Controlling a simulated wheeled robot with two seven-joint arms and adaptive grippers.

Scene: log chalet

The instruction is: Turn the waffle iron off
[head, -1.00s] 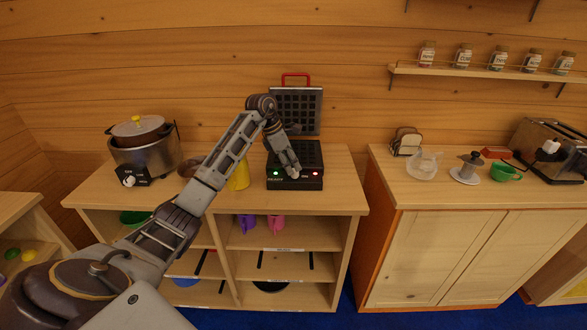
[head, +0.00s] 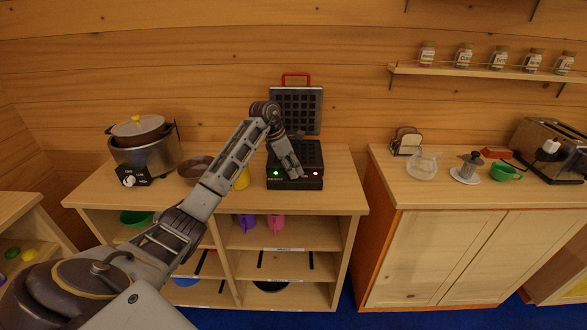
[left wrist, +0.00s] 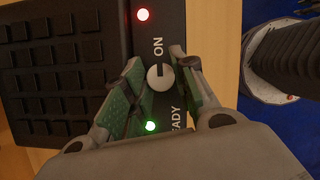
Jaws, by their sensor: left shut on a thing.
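The black waffle iron (head: 310,181) stands on the wooden counter with its gridded lid (head: 297,108) raised upright. Its front panel has a lit green light, a lit red light and a round pale knob (left wrist: 160,77) between them. In the left wrist view the word ON is beside the knob, near the red light (left wrist: 143,15); the green light (left wrist: 151,126) is by the word ending in "EADY". My left gripper (head: 297,174) is at the front panel. In the left wrist view its fingers (left wrist: 160,68) are shut on the knob, one on each side. My right gripper is not in view.
A cooker (head: 146,158) stands at the counter's left. The counter right of the iron is clear. A gap separates the right cabinet (head: 430,250).

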